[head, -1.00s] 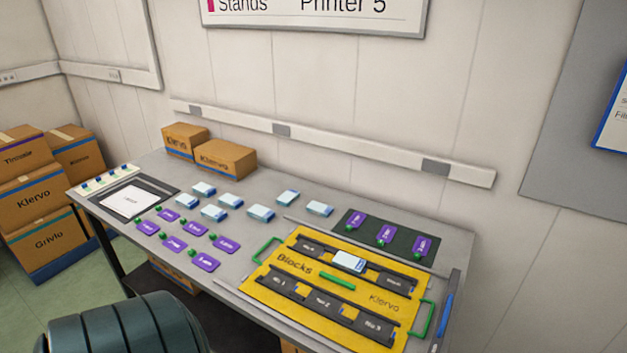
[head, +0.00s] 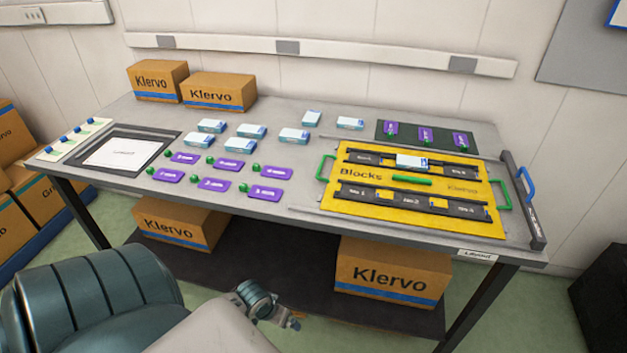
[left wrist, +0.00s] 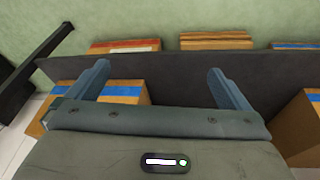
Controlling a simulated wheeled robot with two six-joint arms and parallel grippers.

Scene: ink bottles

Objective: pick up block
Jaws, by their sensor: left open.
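Several white and blue blocks stand on the grey table, among them a front-left one (head: 205,140), a middle one (head: 251,131) and a back one (head: 311,117). Another block (head: 411,161) sits in the upper row of the yellow tray marked Blocks (head: 345,173). My left gripper shows in the left wrist view (left wrist: 157,84), its two fingers wide apart with nothing between them. In the head view, a small gripper-like part of my arm (head: 270,303) is low in front of the table, away from the blocks. My right gripper is not identifiable.
Purple tags (head: 228,172) with green knobs lie in front of the loose blocks. A dark mat (head: 408,143) holds more purple tags. Two cardboard boxes (head: 218,93) stand at the back left. Boxes (head: 392,272) sit on the lower shelf. A dark frame with a white sheet (head: 120,152) lies at left.

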